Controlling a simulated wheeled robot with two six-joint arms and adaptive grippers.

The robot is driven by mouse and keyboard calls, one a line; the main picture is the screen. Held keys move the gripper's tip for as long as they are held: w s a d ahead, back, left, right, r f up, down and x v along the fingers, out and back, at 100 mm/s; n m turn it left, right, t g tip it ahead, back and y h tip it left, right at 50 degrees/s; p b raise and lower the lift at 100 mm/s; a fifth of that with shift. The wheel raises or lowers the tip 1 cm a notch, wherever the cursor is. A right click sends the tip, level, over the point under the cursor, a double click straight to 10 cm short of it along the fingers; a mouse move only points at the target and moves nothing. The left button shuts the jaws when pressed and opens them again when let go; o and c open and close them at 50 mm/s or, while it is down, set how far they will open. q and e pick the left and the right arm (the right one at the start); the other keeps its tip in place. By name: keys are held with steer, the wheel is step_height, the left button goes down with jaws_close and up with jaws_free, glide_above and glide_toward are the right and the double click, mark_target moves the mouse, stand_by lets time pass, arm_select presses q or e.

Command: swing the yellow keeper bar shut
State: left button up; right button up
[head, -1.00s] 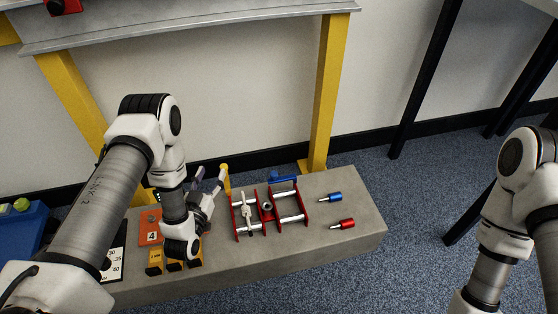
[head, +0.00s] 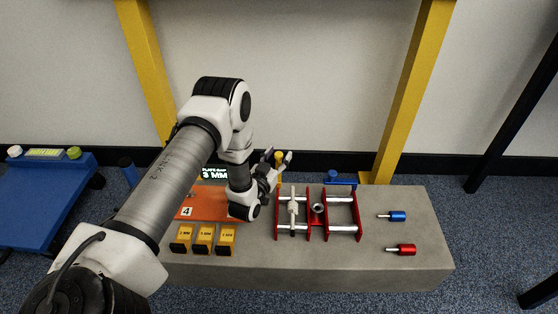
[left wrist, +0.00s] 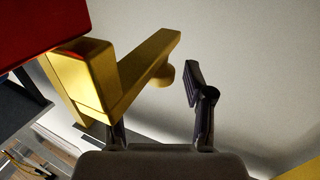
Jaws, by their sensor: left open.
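The yellow keeper bar (left wrist: 145,68) fills the upper left of the left wrist view, with a thick block at its near end and a round knob (left wrist: 165,75) under its far part. In the head view a small yellow upright piece (head: 279,158) shows at the back edge of the bench, beside the red frame. My left gripper (head: 277,163) is there, fingers spread around that spot. In the left wrist view the gripper (left wrist: 158,100) is open; its left finger is partly hidden behind the bar and its right finger stands apart from it. Contact cannot be told. My right gripper is out of view.
The red frame (head: 309,222) with silver rods stands right of my left gripper. A blue-handled pin (head: 397,216) and a red-handled pin (head: 405,250) lie on the grey bench (head: 430,230). Several yellow blocks (head: 204,238) and an orange plate (head: 205,204) lie left.

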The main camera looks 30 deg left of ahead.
arm_select(q)
steer(key=shift+w, duration=0.4)
steer(key=shift+c, duration=0.4)
jaws_close()
steer(key=shift+r, duration=0.1)
